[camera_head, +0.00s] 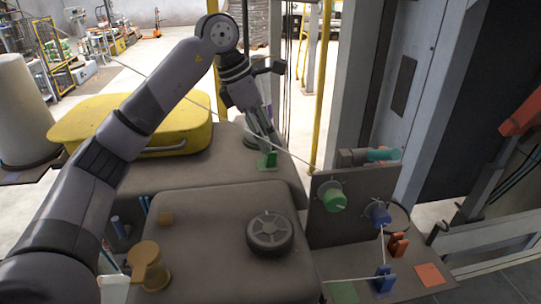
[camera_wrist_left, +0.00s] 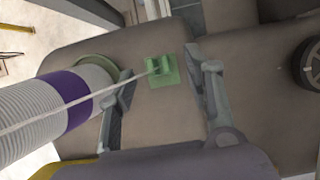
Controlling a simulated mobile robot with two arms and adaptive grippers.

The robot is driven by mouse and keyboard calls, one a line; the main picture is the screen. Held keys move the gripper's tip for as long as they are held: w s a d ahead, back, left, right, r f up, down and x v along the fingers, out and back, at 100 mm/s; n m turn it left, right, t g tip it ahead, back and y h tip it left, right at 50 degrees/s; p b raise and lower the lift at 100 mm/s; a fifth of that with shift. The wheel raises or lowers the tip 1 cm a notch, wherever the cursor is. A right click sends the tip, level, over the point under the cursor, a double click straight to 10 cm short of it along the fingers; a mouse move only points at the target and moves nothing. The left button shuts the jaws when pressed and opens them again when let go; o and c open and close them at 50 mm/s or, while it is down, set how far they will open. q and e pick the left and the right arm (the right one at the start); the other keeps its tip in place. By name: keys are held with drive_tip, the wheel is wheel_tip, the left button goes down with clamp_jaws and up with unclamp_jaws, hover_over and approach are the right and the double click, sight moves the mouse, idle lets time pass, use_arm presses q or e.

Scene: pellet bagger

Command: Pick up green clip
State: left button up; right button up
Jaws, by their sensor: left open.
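The green clip (camera_head: 268,160) stands on the grey-brown top at the far side, directly below my left gripper (camera_head: 264,146). In the left wrist view the green clip (camera_wrist_left: 163,76) sits on its flat base between the two fingers of my left gripper (camera_wrist_left: 160,64). The fingers are spread on either side of it, with a visible gap at each side, and hold nothing. My right gripper is not in view.
A ribbed white spool with a purple band (camera_wrist_left: 65,100) stands close to the left finger. A black wheel-like knob (camera_head: 270,232) lies on the nearer top. A yellow case (camera_head: 180,120) is behind my arm. A blue clip (camera_head: 384,278) and an orange clip (camera_head: 398,245) stand at right.

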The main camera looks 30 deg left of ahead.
sight(271, 158)
use_arm(q)
drive_tip(key=x, duration=0.1)
drive_tip(key=p+x, duration=0.1)
drive_tip(key=x, duration=0.1)
drive_tip(key=shift+a+f+p, duration=0.3)
drive_tip(key=shift+f, duration=0.15)
drive_tip(key=shift+w+d+f, duration=0.2)
drive_tip(key=shift+f, duration=0.35)
drive_tip(key=shift+c, duration=0.4)
drive_tip(key=c, duration=0.9)
